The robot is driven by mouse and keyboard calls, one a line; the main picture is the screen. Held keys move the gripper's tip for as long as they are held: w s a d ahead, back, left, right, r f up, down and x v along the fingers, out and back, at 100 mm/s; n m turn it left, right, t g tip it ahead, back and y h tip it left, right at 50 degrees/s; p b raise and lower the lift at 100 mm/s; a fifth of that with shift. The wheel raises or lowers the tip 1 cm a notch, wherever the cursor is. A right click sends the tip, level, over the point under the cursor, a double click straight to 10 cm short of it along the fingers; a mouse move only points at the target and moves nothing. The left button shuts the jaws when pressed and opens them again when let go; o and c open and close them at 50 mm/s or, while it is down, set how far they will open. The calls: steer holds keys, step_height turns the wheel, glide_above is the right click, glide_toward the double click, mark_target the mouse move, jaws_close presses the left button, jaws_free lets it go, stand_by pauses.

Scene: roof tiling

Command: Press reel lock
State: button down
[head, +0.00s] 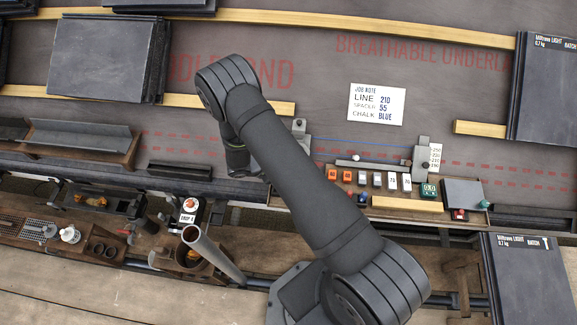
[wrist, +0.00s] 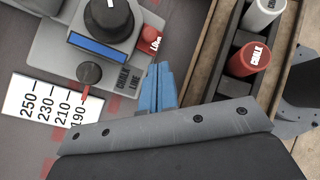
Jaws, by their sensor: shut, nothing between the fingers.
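The reel lock (wrist: 150,40) is a small red button with white lettering, partly readable, at the right side of the grey chalk line unit (wrist: 62,52) in the wrist view. The unit has a black knob with a white mark (wrist: 108,18), a blue strip and a smaller dark knob with a red pointer (wrist: 89,73). My gripper's blue fingers (wrist: 160,70) are together and empty, just below the red button in the picture. I cannot tell whether they touch it. In the head view my arm hides the fingers and the lock.
A number card (wrist: 45,105) lies beside the unit. A dark rack (wrist: 222,62) with red (wrist: 248,60) and white (wrist: 264,14) chalk bottles stands close on the right. In the head view, a job note (head: 376,104), colored blocks (head: 362,176) and stacked tiles (head: 108,58) lie around.

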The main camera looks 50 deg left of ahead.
steer(key=v, duration=1)
steer(key=shift+s, duration=0.5)
steer(key=shift+a, duration=0.1)
steer(key=x, duration=0.6)
steer(key=a+x, duration=0.1)
steer(key=x, duration=0.3)
steer(key=shift+w, duration=0.15)
steer(key=s+r, duration=0.1)
steer(key=s+a, duration=0.1)
steer(key=s, duration=0.1)
steer(key=s+r, duration=0.1)
steer(key=shift+s+a+r, duration=0.15)
steer(key=shift+s+r, duration=0.1)
steer(key=shift+r, duration=0.05)
